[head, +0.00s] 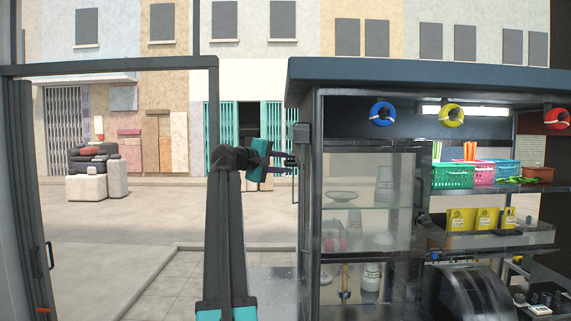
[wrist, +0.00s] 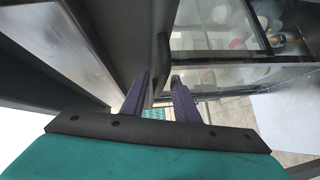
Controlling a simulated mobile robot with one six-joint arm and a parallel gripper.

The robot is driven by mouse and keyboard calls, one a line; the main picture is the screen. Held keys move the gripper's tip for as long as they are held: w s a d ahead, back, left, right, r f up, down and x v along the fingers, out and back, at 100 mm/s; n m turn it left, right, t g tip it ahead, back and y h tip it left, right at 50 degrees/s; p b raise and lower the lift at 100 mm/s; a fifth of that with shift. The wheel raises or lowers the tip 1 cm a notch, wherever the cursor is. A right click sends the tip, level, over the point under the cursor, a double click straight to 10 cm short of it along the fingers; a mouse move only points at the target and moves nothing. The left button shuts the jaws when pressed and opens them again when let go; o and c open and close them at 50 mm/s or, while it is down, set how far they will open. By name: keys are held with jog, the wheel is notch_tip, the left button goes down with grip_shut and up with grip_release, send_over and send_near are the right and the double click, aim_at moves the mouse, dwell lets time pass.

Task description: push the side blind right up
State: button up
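The stall stands at the right of the head view, and its left side is seen nearly edge-on beside the dark corner post (head: 312,215). I cannot clearly tell the side blind from the dark frame there. A small grey block (head: 300,133) sits on the outer side near the top. My gripper (head: 287,160) is raised at that side, just below the block. In the wrist view its two purple fingers (wrist: 160,80) are apart, with a dark upright part (wrist: 145,35) of the stall just beyond and partly between them. I cannot tell whether they touch it. No held object shows.
The roof (head: 430,75) overhangs above my gripper. A glass case (head: 370,200) with bowls and cups is just inside the post. Coloured baskets (head: 453,175) stand on a shelf farther right. Open pavement (head: 150,225) lies to the left, beyond a dark door frame (head: 110,67).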

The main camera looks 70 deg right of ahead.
jog(key=shift+c, duration=0.3)
grip_shut()
jog(key=shift+r, duration=0.1)
jog(key=shift+r, duration=1.35)
jog(key=shift+o, duration=0.3)
grip_release()
jog(key=shift+f, duration=0.1)
